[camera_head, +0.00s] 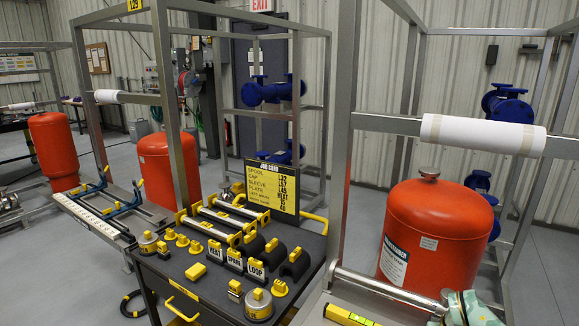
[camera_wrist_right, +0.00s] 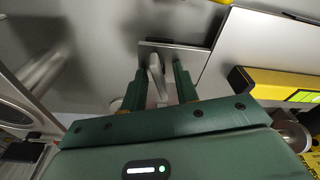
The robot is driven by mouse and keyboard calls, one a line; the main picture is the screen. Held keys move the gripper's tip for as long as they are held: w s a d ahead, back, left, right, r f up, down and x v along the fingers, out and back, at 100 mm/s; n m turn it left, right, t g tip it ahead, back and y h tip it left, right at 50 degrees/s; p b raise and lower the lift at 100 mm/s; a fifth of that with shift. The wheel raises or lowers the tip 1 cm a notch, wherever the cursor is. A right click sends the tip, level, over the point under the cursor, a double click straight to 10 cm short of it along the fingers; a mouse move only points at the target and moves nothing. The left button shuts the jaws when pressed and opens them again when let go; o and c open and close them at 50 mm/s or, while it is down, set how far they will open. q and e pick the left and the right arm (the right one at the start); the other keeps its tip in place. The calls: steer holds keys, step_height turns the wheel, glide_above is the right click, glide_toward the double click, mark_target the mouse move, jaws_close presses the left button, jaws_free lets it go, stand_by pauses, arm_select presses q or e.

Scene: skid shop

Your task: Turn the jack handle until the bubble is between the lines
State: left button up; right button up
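The yellow spirit level (camera_head: 346,315) lies at the bottom edge of the head view, cut off by the frame. It also shows at the right of the wrist view (camera_wrist_right: 262,82) with its green vial (camera_wrist_right: 302,96); the bubble and lines are too small to read. My right gripper (camera_wrist_right: 160,75) is green, its two fingers apart on either side of a pale grey bent bar (camera_wrist_right: 155,72), which looks like the jack handle. I see gaps beside the bar, with no clear grip. Part of my right arm shows at the bottom right of the head view. My left gripper is out of view.
A dark cart (camera_head: 180,293) with yellow-trimmed parts and a job card board (camera_head: 272,187) stands left of centre. A grey frame post (camera_head: 343,130), a paper roll (camera_head: 482,135) and a red tank (camera_head: 437,240) stand at the right. A metal roller (camera_head: 385,288) lies behind the level.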

steer(key=shift+r+p, duration=2.95)
steer(key=shift+r, duration=0.6)
steer(key=shift+f, duration=0.1)
steer(key=shift+w+d+n, duration=0.1)
steer(key=shift+n, duration=0.9)
steer(key=n, duration=0.2)
steer(key=n+y, duration=0.1)
steer(key=n, duration=0.2)
steer(key=shift+r, duration=0.4)
steer(key=n+b, duration=0.1)
steer(key=n, duration=0.3)
steer(key=shift+r+n+g+y+b, duration=0.2)
steer(key=shift+n+g+y+b, duration=0.1)
steer(key=shift+n+b, duration=0.1)
steer(key=shift+r+n, duration=0.2)
steer(key=shift+n, duration=0.8)
